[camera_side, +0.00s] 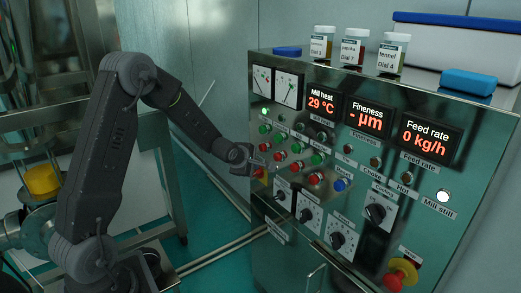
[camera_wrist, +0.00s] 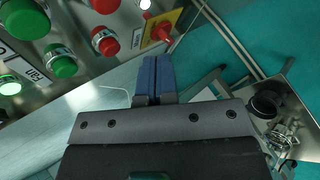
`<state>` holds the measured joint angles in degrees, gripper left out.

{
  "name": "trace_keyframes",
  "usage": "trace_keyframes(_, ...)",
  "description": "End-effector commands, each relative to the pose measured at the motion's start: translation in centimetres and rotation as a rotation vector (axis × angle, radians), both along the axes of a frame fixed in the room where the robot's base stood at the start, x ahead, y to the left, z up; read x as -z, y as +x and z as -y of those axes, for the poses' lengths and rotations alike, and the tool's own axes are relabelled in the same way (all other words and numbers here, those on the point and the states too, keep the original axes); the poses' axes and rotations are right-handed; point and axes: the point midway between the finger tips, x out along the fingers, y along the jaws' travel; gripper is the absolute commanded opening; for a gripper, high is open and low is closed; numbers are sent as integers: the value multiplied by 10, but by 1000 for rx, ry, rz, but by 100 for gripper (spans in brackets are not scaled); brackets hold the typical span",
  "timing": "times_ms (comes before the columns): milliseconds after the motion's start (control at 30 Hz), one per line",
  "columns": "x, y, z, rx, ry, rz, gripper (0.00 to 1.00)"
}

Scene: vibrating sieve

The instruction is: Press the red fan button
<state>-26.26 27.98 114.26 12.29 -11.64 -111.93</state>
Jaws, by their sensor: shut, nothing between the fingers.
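The red fan button (camera_wrist: 105,40) is a round red cap in a metal ring in the wrist view. It is in line with a green button (camera_wrist: 62,62) and a lit lamp (camera_wrist: 9,85), by the label "Fan" (camera_wrist: 38,78). My gripper (camera_wrist: 155,62) is shut and empty, its blue fingertips just right of and below the red button in that picture. They look apart from the button. In the side view my gripper (camera_side: 266,162) is at the left edge of the control panel (camera_side: 400,182); the fan button is hard to make out there.
A red switch on a yellow plate (camera_wrist: 163,25) is close beyond my fingertips. Another red button (camera_wrist: 103,5) is beside the fan one. Several knobs and an emergency stop (camera_side: 401,274) are lower on the panel. Labelled jars (camera_side: 357,50) stand on top.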

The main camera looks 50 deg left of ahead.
Motion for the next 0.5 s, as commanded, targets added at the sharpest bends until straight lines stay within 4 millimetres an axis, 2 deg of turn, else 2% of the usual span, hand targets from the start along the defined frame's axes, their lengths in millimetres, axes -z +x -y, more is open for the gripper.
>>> trace_keyframes(500,2,1,-1,-24,-19,30,0)
